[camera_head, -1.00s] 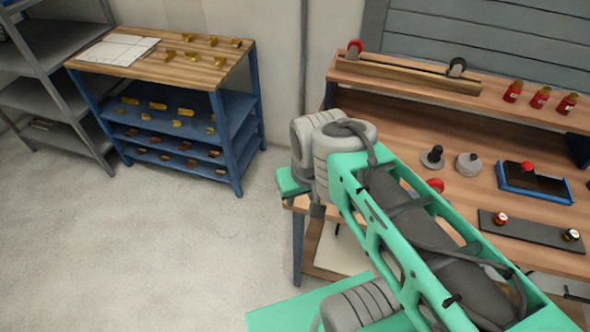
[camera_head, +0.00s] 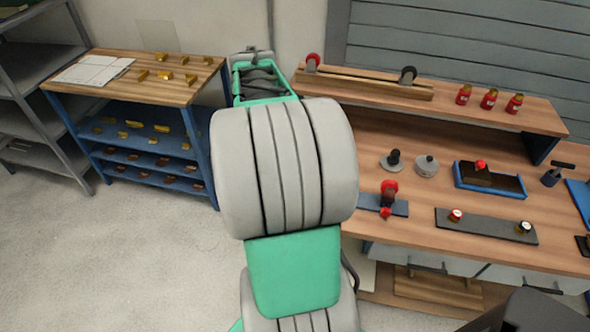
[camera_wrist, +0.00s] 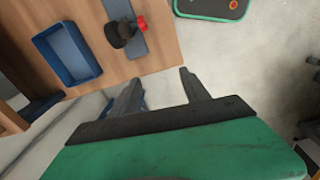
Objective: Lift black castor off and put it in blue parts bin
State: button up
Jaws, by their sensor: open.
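The black castor (camera_head: 407,75) stands upright on the wooden rail along the raised shelf of the bench, near the rail's right end. A blue, open-topped bin (camera_wrist: 67,53) shows at the upper left of the wrist view on the wood top, and looks empty. I cannot match it to a spot in the head view, where my arm covers part of the bench. My gripper (camera_wrist: 157,90) is open and empty, with both fingers apart over the floor past the bench edge. The castor is not in the wrist view. The gripper is hidden in the head view.
A red castor (camera_head: 312,62) stands at the rail's left end. Several red bottles (camera_head: 489,99) stand right of the rail. A blue plate with a dark clamp (camera_head: 386,203) sits near the bench's front edge. A blue-rimmed tray (camera_head: 490,192) lies farther right.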

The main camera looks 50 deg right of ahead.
jog(key=shift+n+g+y, duration=0.3)
jog(key=shift+n, duration=0.3)
jog(key=s+d, duration=0.1)
jog(key=d, duration=0.2)
jog(key=s+d+f, duration=0.1)
jog(key=s+d, duration=0.1)
jog(key=d, duration=0.1)
jog(key=s+d+f, duration=0.1)
jog(key=s+d, duration=0.1)
jog(key=d, duration=0.1)
notch_tip(320, 180, down, 7)
jog(key=shift+w+f+p, duration=0.1)
jog(key=shift+p, duration=0.6)
grip_shut()
